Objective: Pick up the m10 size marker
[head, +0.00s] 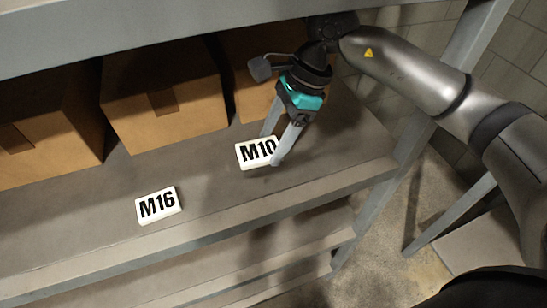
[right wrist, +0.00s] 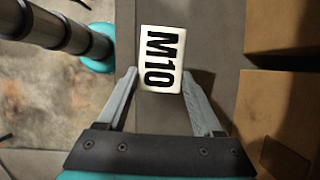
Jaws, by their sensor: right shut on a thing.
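The M10 size marker (head: 255,153) is a small white block with black lettering at the shelf's right part in the head view. My right gripper (head: 273,149) is shut on it, with one finger at its far side and one at its near right side. In the right wrist view the marker (right wrist: 161,58) sits between the fingertips (right wrist: 160,76) and reaches out beyond them. I cannot tell whether it is clear of the shelf. My left gripper is not in view.
The M16 marker (head: 158,205) lies on the grey shelf (head: 95,228) to the left. Several cardboard boxes (head: 165,95) stand along the back. A shelf beam (head: 150,35) runs overhead, and an upright post (head: 408,150) stands to the right.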

